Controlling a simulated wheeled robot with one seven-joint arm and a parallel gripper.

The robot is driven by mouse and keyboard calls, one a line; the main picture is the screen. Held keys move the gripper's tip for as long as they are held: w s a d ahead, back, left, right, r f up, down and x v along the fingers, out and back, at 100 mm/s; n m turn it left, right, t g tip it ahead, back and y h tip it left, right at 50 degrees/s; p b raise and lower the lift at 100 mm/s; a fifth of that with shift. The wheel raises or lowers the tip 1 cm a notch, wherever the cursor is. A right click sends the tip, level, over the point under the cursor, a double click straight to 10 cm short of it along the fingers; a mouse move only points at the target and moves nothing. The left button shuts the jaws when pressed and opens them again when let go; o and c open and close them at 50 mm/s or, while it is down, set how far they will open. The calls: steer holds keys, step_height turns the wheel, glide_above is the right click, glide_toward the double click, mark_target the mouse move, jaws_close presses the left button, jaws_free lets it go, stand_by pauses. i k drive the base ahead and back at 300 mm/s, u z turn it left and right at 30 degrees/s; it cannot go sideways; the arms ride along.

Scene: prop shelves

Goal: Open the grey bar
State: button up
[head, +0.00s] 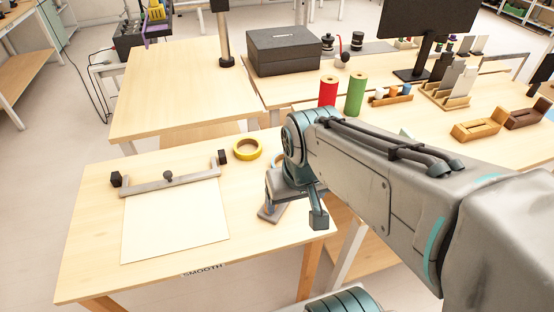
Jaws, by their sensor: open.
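The grey bar (180,184) lies across the top edge of a white sheet (175,222) on the near wooden table. It has a dark round knob (168,175) near its middle.
A label reading SMOOTH (204,270) is on the table's front edge. Red (328,91) and green (355,95) rolls and a dark box (284,50) stand on tables behind. The table left of the sheet is clear.

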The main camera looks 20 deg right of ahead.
mark_target(169, 181)
steer(key=u, duration=0.55)
steer(key=k, duration=0.65)
steer(key=u, duration=0.75)
steer(key=i, duration=1.25)
steer(key=z, duration=0.9)
